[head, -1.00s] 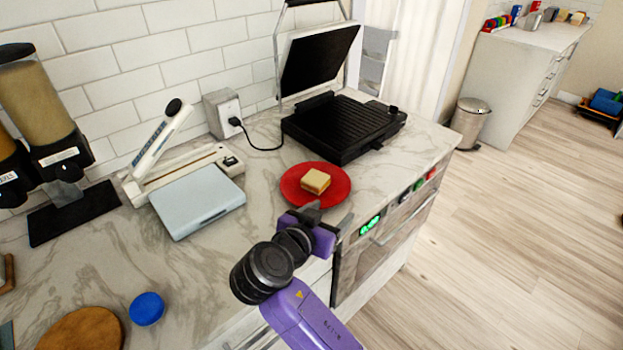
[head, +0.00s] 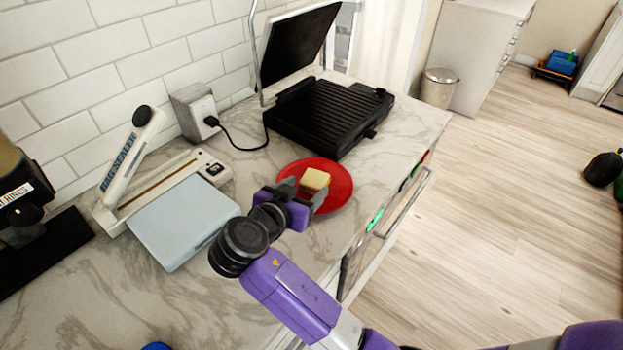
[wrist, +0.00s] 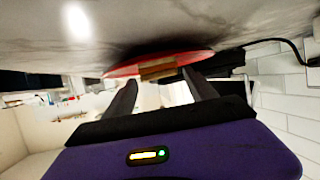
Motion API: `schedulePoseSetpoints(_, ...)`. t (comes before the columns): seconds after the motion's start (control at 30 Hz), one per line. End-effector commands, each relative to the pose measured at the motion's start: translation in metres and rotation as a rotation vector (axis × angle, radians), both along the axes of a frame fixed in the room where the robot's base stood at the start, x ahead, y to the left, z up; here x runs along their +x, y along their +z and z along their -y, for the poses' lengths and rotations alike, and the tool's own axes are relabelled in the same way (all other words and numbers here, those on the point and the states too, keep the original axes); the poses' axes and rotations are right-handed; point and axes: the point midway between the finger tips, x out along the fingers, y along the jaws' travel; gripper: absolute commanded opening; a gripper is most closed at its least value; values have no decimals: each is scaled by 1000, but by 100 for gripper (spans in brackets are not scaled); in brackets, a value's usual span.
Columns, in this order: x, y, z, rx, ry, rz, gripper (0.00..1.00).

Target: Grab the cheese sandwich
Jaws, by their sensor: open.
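The cheese sandwich (head: 315,180), pale bread in a small block, sits on a red plate (head: 338,193) on the marble counter. My gripper (head: 299,190) is at the near left side of the plate, open, its fingertips close to the sandwich. In the wrist view the sandwich (wrist: 158,71) shows edge-on beyond and between the two fingers (wrist: 160,92), in front of the red plate (wrist: 190,58). I cannot tell whether a finger touches the sandwich.
A black open grill (head: 330,112) stands behind the plate. A bag sealer (head: 150,190) and a light blue scale (head: 183,222) lie to the left. A wall socket (head: 197,110) has a black cord. The counter's front edge is close on the right of the plate.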

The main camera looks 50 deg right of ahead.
Motion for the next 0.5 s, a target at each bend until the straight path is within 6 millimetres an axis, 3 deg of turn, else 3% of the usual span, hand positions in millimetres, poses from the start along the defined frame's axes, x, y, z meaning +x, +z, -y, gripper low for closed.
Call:
schedulePoseSetpoints(0.3, 8, -11, 38, 0, -3, -3, 65)
schedulePoseSetpoints(0.5, 13, -18, 51, 1, 0, 0, 65)
